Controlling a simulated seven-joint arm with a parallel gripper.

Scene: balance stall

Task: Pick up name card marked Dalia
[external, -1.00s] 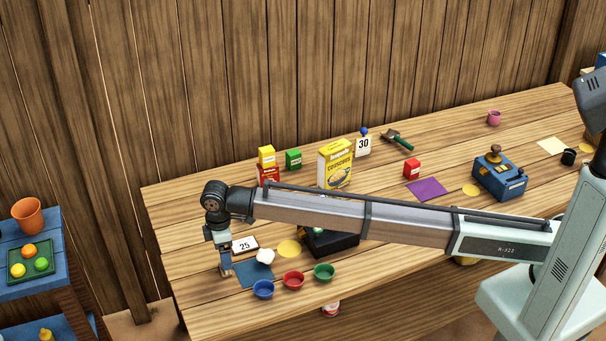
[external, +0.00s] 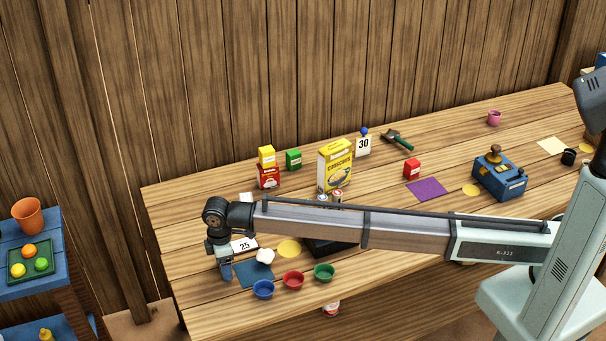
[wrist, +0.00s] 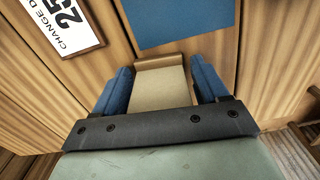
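My gripper (external: 224,272) points down at the left end of the wooden table, beside a dark blue mat. In the wrist view its two blue fingers (wrist: 163,88) stand well apart. A plain beige card (wrist: 160,92) with a folded tan edge lies between them. Its sides are close to both fingers, and I cannot tell whether they touch. No name shows on its visible face, so I cannot read whether it says Dalia. In the external view the fingers largely hide the card.
The dark blue mat (external: 254,274) and a 25 sign (external: 244,244) are close by; the sign also shows in the wrist view (wrist: 66,22). A white block (external: 265,256) sits by the mat. Blue (external: 263,289), red (external: 293,280) and green (external: 324,272) bowls line the front edge.

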